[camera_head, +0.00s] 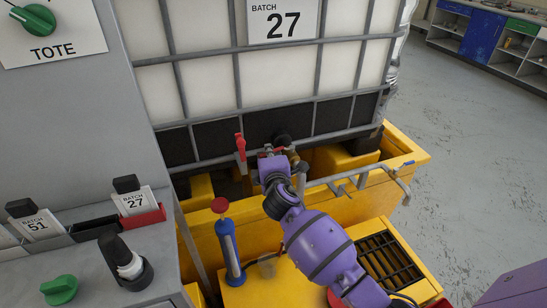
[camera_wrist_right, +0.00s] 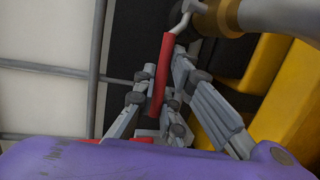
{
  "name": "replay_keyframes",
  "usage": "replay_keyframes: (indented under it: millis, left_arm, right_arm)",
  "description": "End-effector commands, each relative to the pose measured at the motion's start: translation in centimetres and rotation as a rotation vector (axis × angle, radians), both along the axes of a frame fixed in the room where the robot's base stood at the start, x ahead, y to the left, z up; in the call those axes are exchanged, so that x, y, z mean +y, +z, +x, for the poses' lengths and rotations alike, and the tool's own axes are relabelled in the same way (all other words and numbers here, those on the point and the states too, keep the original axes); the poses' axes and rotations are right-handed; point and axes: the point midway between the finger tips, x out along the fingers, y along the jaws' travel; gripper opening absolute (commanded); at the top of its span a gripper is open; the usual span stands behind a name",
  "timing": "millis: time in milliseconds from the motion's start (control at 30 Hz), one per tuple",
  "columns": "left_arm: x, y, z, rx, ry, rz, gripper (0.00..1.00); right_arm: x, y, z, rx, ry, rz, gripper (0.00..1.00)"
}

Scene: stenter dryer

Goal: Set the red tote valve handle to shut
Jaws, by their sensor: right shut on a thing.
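A red lever handle (camera_wrist_right: 160,75) lies between the fingers of my right gripper (camera_wrist_right: 157,92), which is shut on it. Its bent metal end runs up to a brass valve body (camera_wrist_right: 212,20) on a thick pipe. In the head view the right gripper (camera_head: 271,157) is at the front of the white caged tote (camera_head: 280,78), beside the brass valve (camera_head: 293,157). A little of the red handle (camera_head: 278,150) shows there; the rest is hidden by the gripper. My left gripper is not in view.
A second red lever (camera_head: 240,145) stands upright just left of the gripper. A yellow bund (camera_head: 212,238) with grey piping (camera_head: 345,180) surrounds the valve area. A blue cylinder with a red top (camera_head: 231,252) stands in front. A grey panel with a green TOTE knob (camera_head: 33,20) is at left.

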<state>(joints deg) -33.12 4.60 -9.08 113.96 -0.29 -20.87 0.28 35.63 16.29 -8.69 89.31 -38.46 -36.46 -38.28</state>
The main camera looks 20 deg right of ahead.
Motion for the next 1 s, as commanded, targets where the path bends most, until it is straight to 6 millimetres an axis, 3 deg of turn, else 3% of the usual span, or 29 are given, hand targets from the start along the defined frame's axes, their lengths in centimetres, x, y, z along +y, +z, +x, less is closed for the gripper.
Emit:
replay_keyframes:
  millis: [400, 933, 1000]
  left_arm:
    - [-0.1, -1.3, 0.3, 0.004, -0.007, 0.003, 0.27]
    - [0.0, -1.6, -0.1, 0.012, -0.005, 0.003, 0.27]
    - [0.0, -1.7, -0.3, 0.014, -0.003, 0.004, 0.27]
  right_arm:
    - [0.1, 0.1, 1.7, -0.003, -0.181, -0.006, 0.0]
    - [0.0, 0.4, 1.9, -0.006, -0.206, -0.008, 0.0]
    - [0.0, 0.4, 1.9, -0.006, -0.205, -0.008, 0.16]
